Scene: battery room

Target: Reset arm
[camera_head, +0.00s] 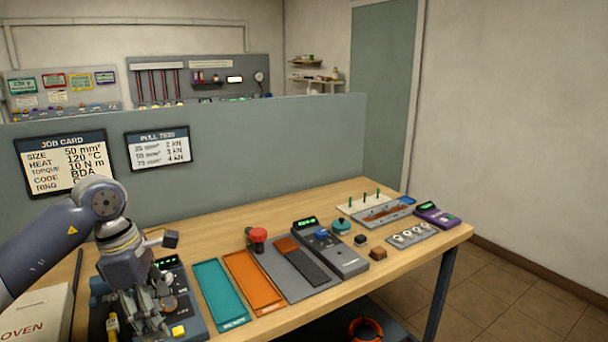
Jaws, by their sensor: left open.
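My left arm comes in from the left in the head view. Its left gripper (150,312) points down over a dark device with a green display (166,262) at the front left of the wooden bench (205,252). The gripper is open, and I see nothing held between its fingers. It hides much of the device, so I cannot tell whether the fingertips touch it. My right gripper is not in view.
A white box marked OVEN (35,318) stands left of the gripper. A teal tray (220,295) and an orange tray (253,282) lie to its right. A grey panel (250,140) stands behind. The bench's back middle is clear.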

